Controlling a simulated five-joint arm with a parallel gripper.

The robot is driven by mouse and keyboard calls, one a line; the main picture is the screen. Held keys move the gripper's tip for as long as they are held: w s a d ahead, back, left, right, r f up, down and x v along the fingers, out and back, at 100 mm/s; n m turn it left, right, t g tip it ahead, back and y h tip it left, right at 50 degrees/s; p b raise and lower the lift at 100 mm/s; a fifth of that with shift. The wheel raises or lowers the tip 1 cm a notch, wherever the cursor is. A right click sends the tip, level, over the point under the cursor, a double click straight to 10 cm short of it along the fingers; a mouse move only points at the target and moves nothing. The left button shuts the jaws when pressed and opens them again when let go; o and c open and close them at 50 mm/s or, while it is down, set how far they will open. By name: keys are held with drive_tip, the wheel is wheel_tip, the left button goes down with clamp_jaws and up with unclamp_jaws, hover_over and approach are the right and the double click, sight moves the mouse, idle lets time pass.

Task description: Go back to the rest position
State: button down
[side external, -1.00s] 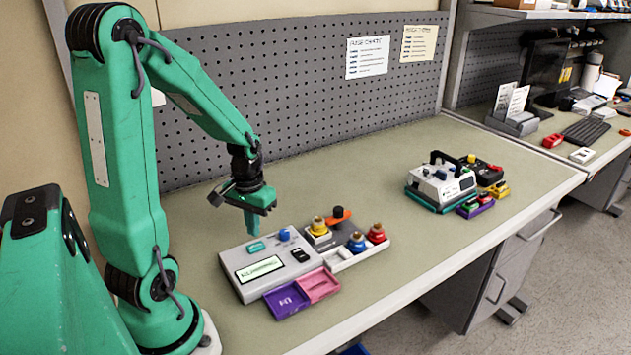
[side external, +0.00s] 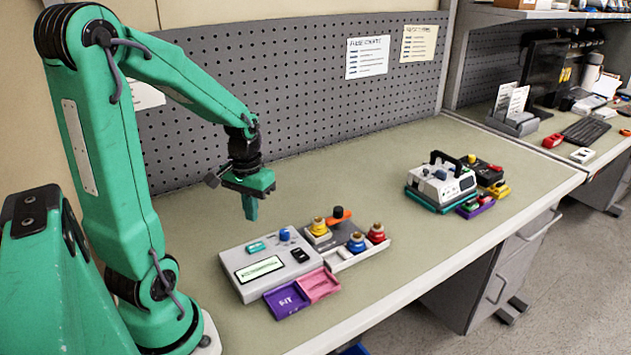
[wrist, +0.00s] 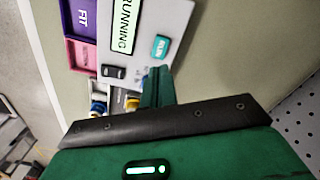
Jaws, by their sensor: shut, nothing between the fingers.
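My gripper (side external: 251,208) is green and shut with nothing in it, pointing down above the bench behind the near infusion pump. The near pump (side external: 238,266) is a grey box with a lit screen, a teal button, a blue knob and a black switch. In the wrist view its screen (wrist: 123,30) reads RUNNING, and the teal button (wrist: 160,47) reads RUN. A purple tray (side external: 285,300) marked FIT and a pink tray (side external: 319,284) sit at the pump's front edge.
Beside the pump, a holder has yellow (side external: 319,226), blue (side external: 356,242) and red (side external: 376,233) knobbed parts. A second, white device (side external: 440,185) stands further right on a teal base. A grey pegboard (side external: 300,90) backs the bench. The bench between the devices is clear.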

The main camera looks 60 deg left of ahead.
drive_tip(key=s+d+r+m+t, duration=0.2)
drive_tip(key=d+r+m+t, duration=0.3)
drive_tip(key=d+r, duration=0.7)
drive_tip(key=shift+d+r+m+t, duration=0.3)
drive_tip(key=shift+d+m, duration=0.2)
drive_tip(key=shift+d, duration=1.3)
drive_tip(key=c, duration=1.7)
unclamp_jaws()
drive_tip(key=o, duration=0.8)
drive_tip(key=shift+a+r, duration=0.35)
drive_tip(key=shift+r, duration=0.05)
drive_tip(key=shift+c, duration=0.2)
drive_tip(key=o, duration=0.9)
drive_tip(key=a+r, duration=0.1)
drive_tip(key=a+r+g, duration=0.1)
drive_tip(key=r+g, duration=0.1)
drive_tip(key=shift+w+a+y, duration=0.25)
drive_tip(key=shift+a+y, duration=0.05)
drive_tip(key=shift+a, duration=0.1)
drive_tip(key=shift+o, duration=0.2)
drive_tip(key=a+r+g, duration=0.3)
drive_tip(key=a+r, duration=0.2)
drive_tip(key=r, duration=0.1)
drive_tip(key=shift+s+a+r+g, duration=0.15)
drive_tip(key=shift+s+r+g, duration=0.1)
drive_tip(key=shift+s+g, duration=0.1)
